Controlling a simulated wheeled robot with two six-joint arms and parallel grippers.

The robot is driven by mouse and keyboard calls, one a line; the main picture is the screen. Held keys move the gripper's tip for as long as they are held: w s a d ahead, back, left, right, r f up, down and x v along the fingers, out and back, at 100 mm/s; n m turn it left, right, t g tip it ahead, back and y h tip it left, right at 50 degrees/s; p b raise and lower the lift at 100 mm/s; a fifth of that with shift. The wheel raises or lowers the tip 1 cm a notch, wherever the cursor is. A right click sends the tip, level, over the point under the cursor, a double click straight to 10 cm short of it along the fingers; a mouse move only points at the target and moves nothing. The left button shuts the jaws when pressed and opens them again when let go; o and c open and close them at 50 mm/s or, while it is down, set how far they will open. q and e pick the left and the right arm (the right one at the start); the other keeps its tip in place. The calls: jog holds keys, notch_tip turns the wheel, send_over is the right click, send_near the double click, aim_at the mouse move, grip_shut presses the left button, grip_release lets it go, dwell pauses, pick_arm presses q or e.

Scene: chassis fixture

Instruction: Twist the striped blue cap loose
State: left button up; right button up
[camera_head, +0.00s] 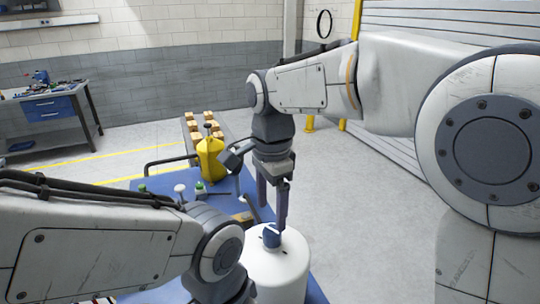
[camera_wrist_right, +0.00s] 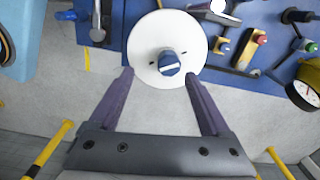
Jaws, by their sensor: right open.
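The blue cap (camera_head: 271,236) with a white stripe sits on top of a white round container (camera_head: 278,273) at the front of the blue table. In the right wrist view the cap (camera_wrist_right: 169,63) is at the middle of the container's white top (camera_wrist_right: 147,40). My right gripper (camera_head: 273,213) points down above the cap and is open and empty. In the right wrist view its fingertips (camera_wrist_right: 159,74) are spread to either side of the cap, apart from it. My left arm crosses the lower left of the head view, but its gripper is not visible.
A yellow jug (camera_head: 211,160) stands behind on the blue table (camera_head: 150,184). In the right wrist view, several tools, coloured knobs and a round gauge (camera_wrist_right: 304,90) lie around the container. A workbench (camera_head: 50,108) stands at the far left.

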aim_at(271, 230)
jog(key=shift+w+r+m, duration=0.5)
jog(key=shift+w+r, duration=0.05)
jog(key=shift+w, duration=0.45)
jog(key=shift+f, duration=0.4)
notch_tip(271, 230, down, 10)
jog(key=shift+r+p, duration=0.2)
jog(key=shift+p, duration=0.95)
grip_shut()
jog(key=c, duration=0.9)
grip_release()
grip_shut()
jog(key=shift+r+n, duration=0.1)
jog(key=shift+n, duration=0.6)
pick_arm(q)
jog(key=r, duration=0.2)
jog(key=w+r, duration=0.1)
jog(key=shift+r+p, duration=0.35)
pick_arm(e)
jog(key=shift+n, duration=1.2)
